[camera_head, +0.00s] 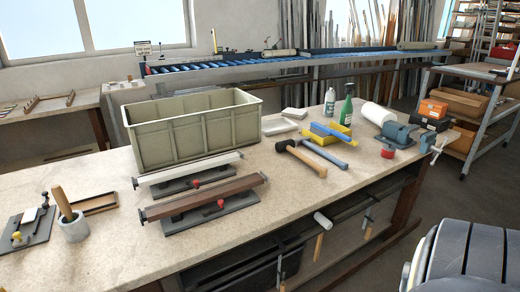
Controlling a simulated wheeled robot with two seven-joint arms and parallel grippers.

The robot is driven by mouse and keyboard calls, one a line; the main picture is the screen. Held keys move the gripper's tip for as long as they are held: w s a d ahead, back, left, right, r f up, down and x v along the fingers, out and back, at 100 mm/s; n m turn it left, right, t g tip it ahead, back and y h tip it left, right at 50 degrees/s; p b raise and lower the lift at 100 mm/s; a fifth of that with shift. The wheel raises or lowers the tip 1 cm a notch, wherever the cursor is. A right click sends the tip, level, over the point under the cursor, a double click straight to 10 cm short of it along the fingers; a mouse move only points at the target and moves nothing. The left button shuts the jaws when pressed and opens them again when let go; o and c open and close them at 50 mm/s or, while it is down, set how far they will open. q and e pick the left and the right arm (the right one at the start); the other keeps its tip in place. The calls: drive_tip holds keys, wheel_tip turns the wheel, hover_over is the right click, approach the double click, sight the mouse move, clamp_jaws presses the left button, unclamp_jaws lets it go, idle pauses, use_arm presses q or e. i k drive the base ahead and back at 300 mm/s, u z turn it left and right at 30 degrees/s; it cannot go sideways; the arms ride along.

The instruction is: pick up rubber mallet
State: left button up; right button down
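A mallet with a black head (285,146) and a light wooden handle (309,164) lies on the workbench, right of the middle of the view. Its head points to the left and its handle runs towards the front right. A blue-handled tool (323,153) lies just behind and to the right of it. Neither of my grippers shows. A rounded dark grey and silver part at the lower right corner looks like part of my own body.
A large grey-green crate (195,132) stands left of the mallet. Two profiles on stands (205,198) lie in front of the crate. Bare bench top lies around the handle.

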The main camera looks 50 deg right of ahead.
sight(288, 145)
drive_tip(key=z, duration=1.85)
